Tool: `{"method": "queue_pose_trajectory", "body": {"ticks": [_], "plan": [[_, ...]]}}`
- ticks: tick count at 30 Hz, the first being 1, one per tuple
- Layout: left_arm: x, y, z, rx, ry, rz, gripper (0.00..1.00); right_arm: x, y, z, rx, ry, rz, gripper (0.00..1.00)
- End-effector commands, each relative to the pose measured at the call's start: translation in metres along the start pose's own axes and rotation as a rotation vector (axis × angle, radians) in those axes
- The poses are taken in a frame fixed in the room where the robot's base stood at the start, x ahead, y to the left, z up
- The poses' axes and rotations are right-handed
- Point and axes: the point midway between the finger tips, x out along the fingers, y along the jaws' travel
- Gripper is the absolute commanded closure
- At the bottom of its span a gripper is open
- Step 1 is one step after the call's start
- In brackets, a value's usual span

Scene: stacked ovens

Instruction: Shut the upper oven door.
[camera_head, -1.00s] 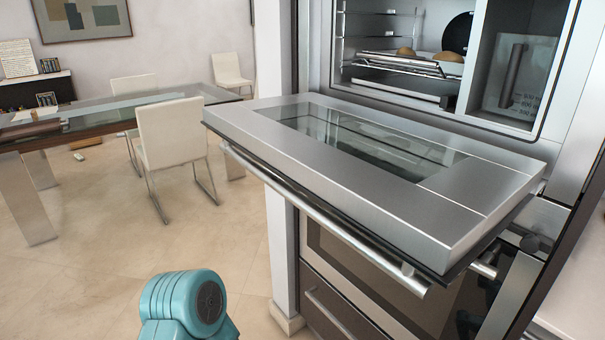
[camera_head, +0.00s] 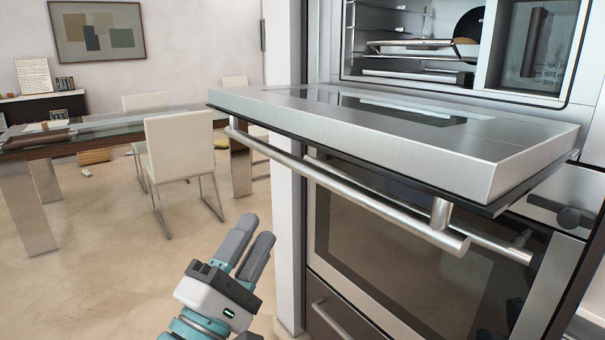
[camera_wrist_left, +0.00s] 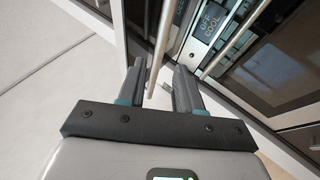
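The upper oven door (camera_head: 400,130) is a silver panel with a dark glass window. It is folded down, roughly level, sticking out from the upper oven (camera_head: 410,45). Its bar handle (camera_head: 340,190) hangs under the front edge. My left gripper (camera_head: 252,232) is below and to the left of the handle, apart from it, fingers pointing up. In the left wrist view its fingers (camera_wrist_left: 160,72) are spread with nothing gripped. A thin metal bar (camera_wrist_left: 160,50) shows beyond the gap between them; which handle it is, I cannot tell. My right gripper is not in view.
The lower oven (camera_head: 400,260) is shut under the door, with a drawer handle (camera_head: 330,318) beneath. A white wall edge (camera_head: 284,240) stands left of the ovens. A chair (camera_head: 180,147) and glass table (camera_head: 110,130) stand further left. The floor between is open.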

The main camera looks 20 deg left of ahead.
Motion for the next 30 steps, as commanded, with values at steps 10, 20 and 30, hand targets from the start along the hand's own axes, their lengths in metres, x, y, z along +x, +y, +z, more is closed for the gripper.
{"method": "queue_pose_trajectory", "body": {"ticks": [10,20,30], "plan": [[0.068,-0.001,0.002,-0.001,-0.003,-0.006,0.65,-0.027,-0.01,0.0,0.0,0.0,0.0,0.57],[0.139,-0.002,0.001,0.0,-0.001,-0.007,0.65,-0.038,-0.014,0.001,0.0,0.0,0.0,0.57],[0.162,-0.004,0.001,-0.001,-0.001,-0.008,0.65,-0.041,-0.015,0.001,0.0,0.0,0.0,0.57]]}}
